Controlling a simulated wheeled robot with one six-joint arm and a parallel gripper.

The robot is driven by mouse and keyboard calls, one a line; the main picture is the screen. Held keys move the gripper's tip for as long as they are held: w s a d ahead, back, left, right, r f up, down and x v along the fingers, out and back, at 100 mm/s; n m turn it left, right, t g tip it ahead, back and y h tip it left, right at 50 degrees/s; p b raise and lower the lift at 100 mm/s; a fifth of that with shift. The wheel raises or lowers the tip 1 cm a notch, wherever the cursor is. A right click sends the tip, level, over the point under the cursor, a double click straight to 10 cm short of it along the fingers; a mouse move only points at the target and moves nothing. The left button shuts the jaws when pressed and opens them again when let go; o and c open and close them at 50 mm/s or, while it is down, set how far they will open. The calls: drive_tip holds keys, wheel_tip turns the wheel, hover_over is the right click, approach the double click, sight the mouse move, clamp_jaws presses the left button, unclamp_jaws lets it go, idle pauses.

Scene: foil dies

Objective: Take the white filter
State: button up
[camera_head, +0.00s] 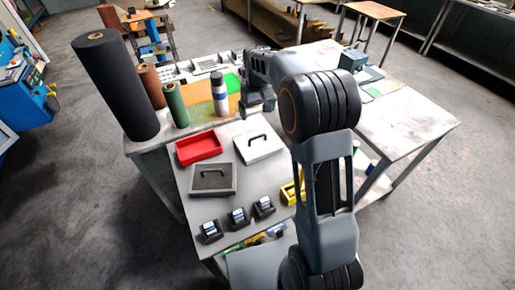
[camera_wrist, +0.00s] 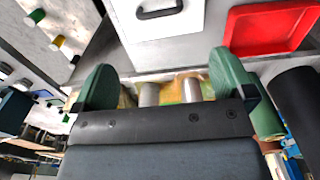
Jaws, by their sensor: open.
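I cannot tell for sure which thing is the white filter. A cylinder with white and dark bands (camera_head: 219,92) stands beside the green roll in the head view. In the wrist view two silvery cylinders (camera_wrist: 150,94) (camera_wrist: 192,90) show beyond the palm, between the fingers.
A white handled plate (camera_head: 260,149), red tray (camera_head: 199,147) and grey handled plate (camera_head: 212,181) lie on the table. Black (camera_head: 115,85), brown (camera_head: 152,85) and green (camera_head: 176,105) rolls stand at left. Several black holders (camera_head: 238,218) line the front. My arm hides part of the right side.

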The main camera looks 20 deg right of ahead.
hover_over(257, 137)
drive_tip(key=f, duration=0.8)
drive_tip(key=shift+w+f+p, duration=0.25)
drive_tip(key=shift+f+p, duration=0.15)
drive_tip(key=shift+d+f+p, duration=0.15)
drive_tip(key=shift+f+p, duration=0.65)
drive_tip(key=shift+f, duration=2.05)
drive_tip(key=shift+c, duration=0.4)
drive_tip(key=c, duration=0.7)
drive_tip(key=shift+c, duration=0.3)
drive_tip(key=shift+r, duration=0.15)
